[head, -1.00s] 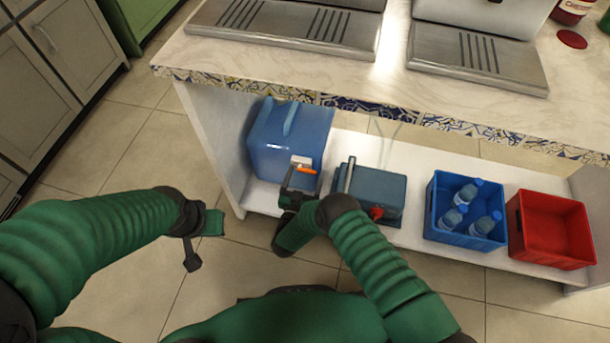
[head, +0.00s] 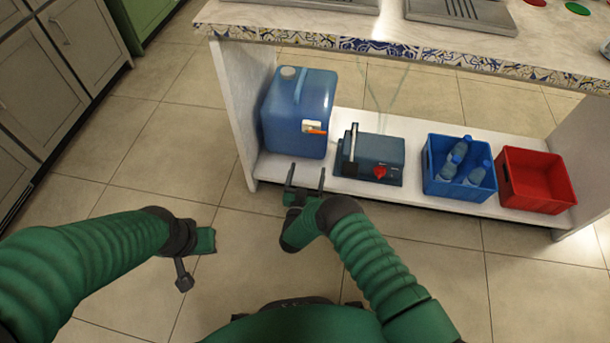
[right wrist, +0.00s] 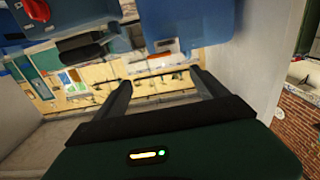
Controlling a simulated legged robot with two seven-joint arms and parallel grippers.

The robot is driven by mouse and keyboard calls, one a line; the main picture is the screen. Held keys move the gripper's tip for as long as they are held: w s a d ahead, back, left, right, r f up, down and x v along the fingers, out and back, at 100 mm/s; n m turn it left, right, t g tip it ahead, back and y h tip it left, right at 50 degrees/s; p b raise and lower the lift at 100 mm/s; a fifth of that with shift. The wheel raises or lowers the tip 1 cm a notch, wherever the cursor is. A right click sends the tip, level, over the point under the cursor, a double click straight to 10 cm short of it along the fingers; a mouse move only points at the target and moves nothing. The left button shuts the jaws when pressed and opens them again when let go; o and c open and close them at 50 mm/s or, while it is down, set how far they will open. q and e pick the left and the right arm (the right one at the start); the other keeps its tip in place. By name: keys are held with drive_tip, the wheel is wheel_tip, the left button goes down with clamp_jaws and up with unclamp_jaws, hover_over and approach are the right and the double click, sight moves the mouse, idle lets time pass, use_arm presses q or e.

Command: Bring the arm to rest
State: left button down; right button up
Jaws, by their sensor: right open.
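My right gripper (head: 305,180) is open and empty in the head view. It is just in front of the low shelf, below the blue water container (head: 300,110) with its white and orange tap (head: 314,127). In the right wrist view its two fingers (right wrist: 160,95) are spread with nothing between them, and the blue container (right wrist: 190,22) shows beyond them. My left arm comes in from the left in the head view, with its end (head: 190,245) over the floor; its finger opening does not show clearly.
The low white shelf (head: 400,196) also holds a dark teal box with a lever and red knob (head: 372,160), a blue crate (head: 440,187) with bottles, and a red crate (head: 540,185). The patterned counter edge (head: 380,48) is above. Tiled floor (head: 140,150) at left is clear.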

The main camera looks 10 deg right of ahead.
drive_tip(key=w+a+r+n+g+y, duration=0.25)
drive_tip(key=w+r+y, duration=0.2)
drive_tip(key=r, duration=0.25)
wheel_tip(320, 180, up, 6)
drive_tip(key=s+d+n+g+y, duration=0.1)
drive_tip(key=s+d+g+y, duration=0.1)
drive_tip(key=s+g, duration=0.1)
drive_tip(key=s+d+r+g, duration=0.2)
drive_tip(key=s+d+g, duration=0.15)
drive_tip(key=s, duration=0.75)
drive_tip(key=s+d+r+g+h, duration=0.1)
drive_tip(key=s+d+r+g, duration=0.3)
drive_tip(key=s, duration=0.6)
drive_tip(key=s+d+g, duration=0.2)
drive_tip(key=s+d, duration=0.3)
drive_tip(key=s, duration=0.6)
wheel_tip(320, 180, up, 35)
drive_tip(key=p, duration=3.5)
drive_tip(key=shift+d, duration=0.15)
drive_tip(key=shift+w+r, duration=0.1)
drive_tip(key=shift+w, duration=0.05)
